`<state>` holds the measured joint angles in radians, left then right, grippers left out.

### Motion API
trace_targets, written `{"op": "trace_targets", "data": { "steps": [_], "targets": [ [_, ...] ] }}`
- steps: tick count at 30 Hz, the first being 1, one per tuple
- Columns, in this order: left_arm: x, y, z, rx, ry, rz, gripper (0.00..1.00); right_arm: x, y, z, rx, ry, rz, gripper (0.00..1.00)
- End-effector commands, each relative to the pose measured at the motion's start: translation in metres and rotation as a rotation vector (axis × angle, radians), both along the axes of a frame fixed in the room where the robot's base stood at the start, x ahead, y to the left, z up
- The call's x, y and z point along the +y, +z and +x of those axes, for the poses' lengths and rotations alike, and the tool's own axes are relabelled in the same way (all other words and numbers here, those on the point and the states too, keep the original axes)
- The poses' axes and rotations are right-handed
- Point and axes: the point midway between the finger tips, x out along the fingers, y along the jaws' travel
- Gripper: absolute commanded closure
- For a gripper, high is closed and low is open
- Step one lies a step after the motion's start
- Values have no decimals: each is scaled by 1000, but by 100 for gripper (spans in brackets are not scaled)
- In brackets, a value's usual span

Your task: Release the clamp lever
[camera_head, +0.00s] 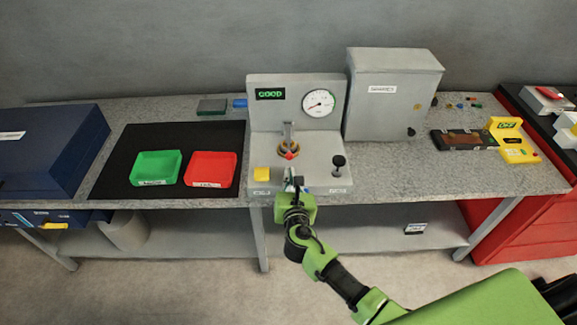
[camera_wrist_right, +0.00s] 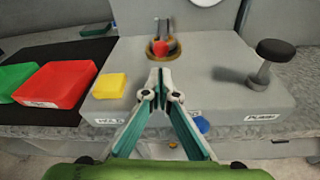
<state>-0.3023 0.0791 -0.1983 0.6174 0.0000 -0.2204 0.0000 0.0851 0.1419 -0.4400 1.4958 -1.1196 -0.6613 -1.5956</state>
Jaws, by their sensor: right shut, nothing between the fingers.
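A grey test fixture (camera_head: 310,174) stands on the bench. A red knob (camera_head: 289,156), likely the end of the clamp lever, sits at a brass ring (camera_head: 287,147) below a grey upright part. In the right wrist view the red knob (camera_wrist_right: 159,48) shows just beyond the fingertips, in front of the brass ring (camera_wrist_right: 172,48). My right gripper (camera_head: 291,182) is over the fixture's front edge, with its fingertips (camera_wrist_right: 161,84) together and empty. A gap seems to separate them from the knob; contact cannot be told. My left gripper is out of view.
A yellow block (camera_head: 262,174) is left and a black-knobbed post (camera_head: 338,163) right on the fixture. Green (camera_head: 155,168) and red (camera_head: 210,169) trays lie on a black mat. A grey cabinet (camera_head: 392,95) stands behind right. Bare bench lies right of the fixture.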

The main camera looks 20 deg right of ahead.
Motion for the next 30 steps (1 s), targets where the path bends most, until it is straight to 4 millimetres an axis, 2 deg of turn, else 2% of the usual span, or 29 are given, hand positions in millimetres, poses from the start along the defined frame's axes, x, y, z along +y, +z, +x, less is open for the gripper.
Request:
{"op": "trace_targets", "data": {
  "steps": [3,9,25,30],
  "targets": [
    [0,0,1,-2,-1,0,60,-4,-4,20,-1,0,-2,100],
    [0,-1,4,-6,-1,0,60,-9,-9,38,0,0,-1,100],
    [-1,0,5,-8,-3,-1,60,-9,-8,44,0,1,0,100],
    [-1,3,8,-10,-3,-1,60,-9,1,56,-2,1,-1,100]
  ]
}}
